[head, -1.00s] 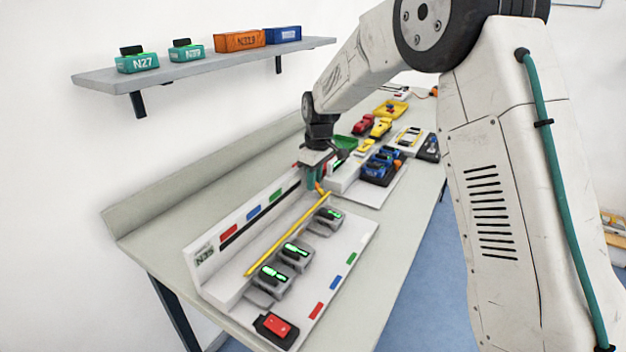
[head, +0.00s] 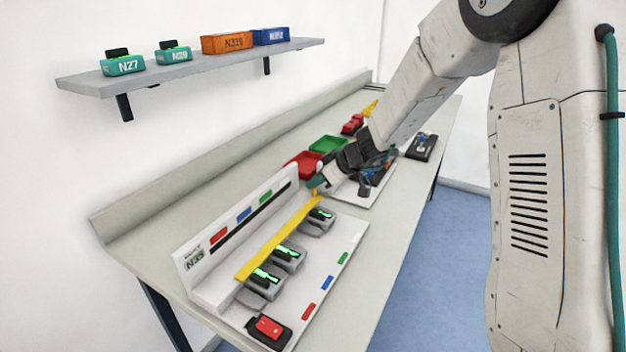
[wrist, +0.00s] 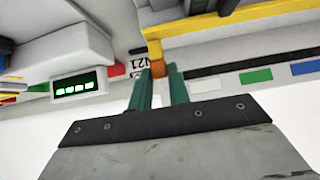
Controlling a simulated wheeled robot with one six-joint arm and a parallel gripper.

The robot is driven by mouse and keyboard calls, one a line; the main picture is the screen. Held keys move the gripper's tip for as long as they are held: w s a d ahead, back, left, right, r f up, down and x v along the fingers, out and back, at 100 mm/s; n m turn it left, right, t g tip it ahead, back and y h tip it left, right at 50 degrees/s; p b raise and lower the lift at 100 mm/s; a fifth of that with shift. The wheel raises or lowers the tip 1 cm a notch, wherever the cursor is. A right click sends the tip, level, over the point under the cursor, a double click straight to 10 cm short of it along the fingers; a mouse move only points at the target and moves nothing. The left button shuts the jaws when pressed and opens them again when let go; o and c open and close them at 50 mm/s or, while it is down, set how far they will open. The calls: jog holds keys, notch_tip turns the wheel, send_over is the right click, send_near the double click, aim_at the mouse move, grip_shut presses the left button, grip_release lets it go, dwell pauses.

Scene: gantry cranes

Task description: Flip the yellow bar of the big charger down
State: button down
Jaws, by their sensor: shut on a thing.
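The big charger (head: 325,264) is a long white unit on the bench, with several grey-and-black batteries with green lights in its bays. Its yellow bar (head: 280,238) runs lengthwise over the batteries' back ends, beside the upright back panel. My gripper (head: 316,187) is at the bar's far end. In the wrist view my gripper's green fingers (wrist: 158,84) are shut on the orange end tab of the yellow bar (wrist: 232,21). A battery display with green lights (wrist: 75,88) shows at left there.
A red switch (head: 269,328) sits at the charger's near end. Red (head: 303,164) and green (head: 328,144) trays stand behind my gripper. A second, smaller charger lies beyond, partly hidden by my arm. A wall shelf (head: 190,68) holds several boxes. The bench's front edge is clear.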

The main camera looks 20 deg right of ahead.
jog(key=shift+s+d+f+t+y, duration=0.1)
jog(key=shift+s+d+t+y, duration=0.15)
jog(key=shift+t+y, duration=0.25)
jog(key=shift+d, duration=0.1)
jog(key=c, duration=1.3)
grip_release()
jog(key=v, duration=0.7)
jog(key=shift+s+d, duration=0.25)
